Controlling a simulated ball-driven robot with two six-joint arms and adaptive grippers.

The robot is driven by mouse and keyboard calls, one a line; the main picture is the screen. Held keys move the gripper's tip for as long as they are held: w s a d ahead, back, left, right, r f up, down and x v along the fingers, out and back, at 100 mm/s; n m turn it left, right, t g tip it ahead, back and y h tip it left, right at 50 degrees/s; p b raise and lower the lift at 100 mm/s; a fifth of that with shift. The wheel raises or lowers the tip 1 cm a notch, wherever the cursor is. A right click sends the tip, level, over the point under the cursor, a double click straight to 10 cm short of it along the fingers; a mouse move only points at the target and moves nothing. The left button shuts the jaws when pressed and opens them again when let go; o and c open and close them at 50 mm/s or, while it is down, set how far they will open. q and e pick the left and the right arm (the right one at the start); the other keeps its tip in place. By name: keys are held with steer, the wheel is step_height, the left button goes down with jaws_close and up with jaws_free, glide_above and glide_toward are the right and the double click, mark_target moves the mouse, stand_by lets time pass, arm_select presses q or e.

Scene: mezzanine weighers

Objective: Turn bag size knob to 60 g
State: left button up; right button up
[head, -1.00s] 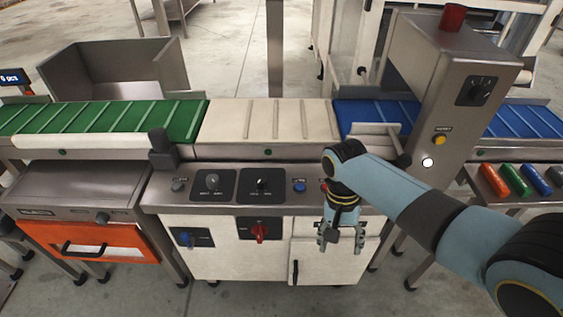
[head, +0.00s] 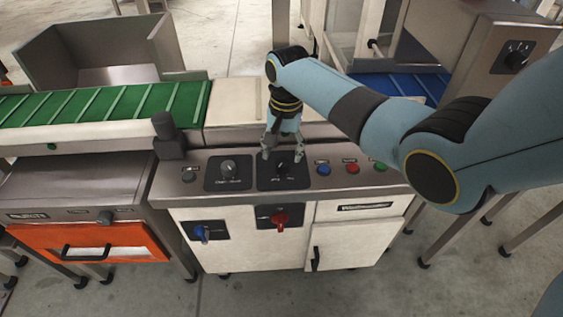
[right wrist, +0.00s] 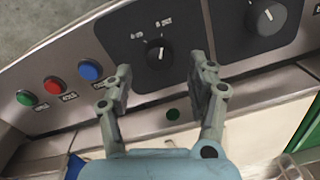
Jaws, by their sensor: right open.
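A black rotary knob (head: 282,169) sits on a dark square plate on the sloped control panel. It also shows in the right wrist view (right wrist: 158,54), with a white pointer line and small labels too blurred to read. A second knob (head: 228,169) is on the plate to its left; it shows at the upper right of the right wrist view (right wrist: 268,17). I cannot read which label says bag size. My right gripper (head: 283,154) is open, its fingers just above and behind the first knob, apart from it; they also show in the right wrist view (right wrist: 161,76). My left gripper is out of view.
Blue (head: 323,169), red (head: 352,168) and green (head: 380,166) buttons lie right of the knob. A grey post (head: 167,138) stands at the panel's left end. A red switch (head: 281,218) and a blue switch (head: 201,232) are on the front. Belts run behind the panel.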

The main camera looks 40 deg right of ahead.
mark_target(282, 162)
steer(key=shift+f+b, duration=0.4)
steer(key=shift+f, duration=1.5)
steer(key=c, duration=1.1)
